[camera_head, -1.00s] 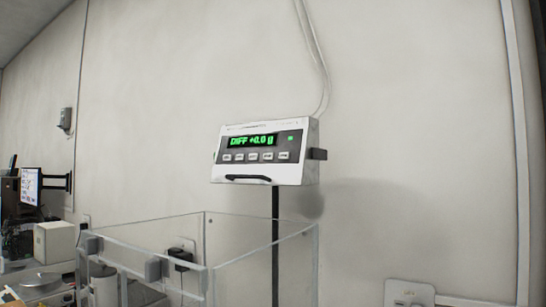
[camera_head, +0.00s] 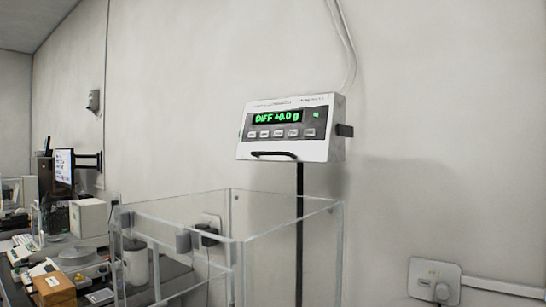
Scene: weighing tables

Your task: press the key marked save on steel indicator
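The indicator (camera_head: 291,147) is a pale box on a dark post in the camera_head view, right of the middle. Its green display (camera_head: 277,117) reads "DIFF +0.0 g". Below the display is a row of several small grey keys (camera_head: 279,133); their labels are too small to read, so I cannot tell which is marked save. A small green light shows right of the display. My gripper is not in view, and nothing covers the indicator's front.
A clear-walled enclosure (camera_head: 236,238) stands below and left of the indicator. A cluttered bench (camera_head: 98,284) with a wooden box (camera_head: 54,290) and a monitor (camera_head: 64,167) is at left. A wall socket (camera_head: 434,281) is at lower right. The space before the indicator looks clear.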

